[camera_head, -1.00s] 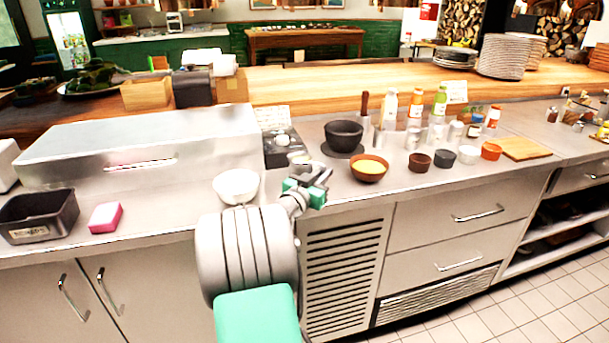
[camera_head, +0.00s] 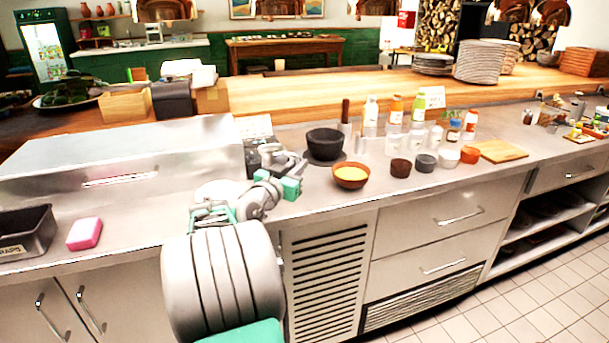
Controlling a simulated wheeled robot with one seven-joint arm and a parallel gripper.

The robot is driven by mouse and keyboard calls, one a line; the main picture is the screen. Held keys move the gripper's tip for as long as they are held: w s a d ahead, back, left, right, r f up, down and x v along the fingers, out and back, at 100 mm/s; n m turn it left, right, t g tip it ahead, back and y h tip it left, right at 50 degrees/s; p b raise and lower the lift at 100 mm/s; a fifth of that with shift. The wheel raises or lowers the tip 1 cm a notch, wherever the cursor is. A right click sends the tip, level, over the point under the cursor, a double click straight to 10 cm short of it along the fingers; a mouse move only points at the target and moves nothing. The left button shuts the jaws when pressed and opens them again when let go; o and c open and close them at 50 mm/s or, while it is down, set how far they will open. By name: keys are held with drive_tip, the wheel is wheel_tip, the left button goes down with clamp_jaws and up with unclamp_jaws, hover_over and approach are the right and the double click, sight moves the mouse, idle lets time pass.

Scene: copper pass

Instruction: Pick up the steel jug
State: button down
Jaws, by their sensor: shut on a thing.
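My gripper (camera_head: 289,167) is above the steel counter, in front of the small black appliance and left of the black bowl. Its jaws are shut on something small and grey. The steel jug cannot be made out clearly; the grey metal at the jaws blends with the fingers, and my wrist and the jaws hide most of it. No other steel jug stands out clearly on the counter.
A black bowl (camera_head: 324,142) and an orange-brown bowl (camera_head: 351,181) stand right of my gripper. A white bowl (camera_head: 212,188) is partly behind my arm. Bottles, small cups and a cutting board (camera_head: 502,151) are farther right. A pink sponge (camera_head: 85,233) lies left.

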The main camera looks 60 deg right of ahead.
sight(291, 154)
drive_tip(key=r, duration=0.1)
drive_tip(key=w+a+r, duration=0.1)
drive_tip(key=a+r, duration=0.1)
drive_tip(key=shift+w+a+r, duration=0.2)
drive_tip(key=shift+w+a, duration=0.05)
drive_tip(key=shift+w, duration=0.1)
drive_tip(key=w+a+r, duration=0.3)
drive_tip(key=w+a, duration=0.1)
drive_tip(key=a, duration=0.3)
drive_tip(key=shift+w+r+b, duration=0.3)
drive_tip(key=shift+w+r, duration=0.05)
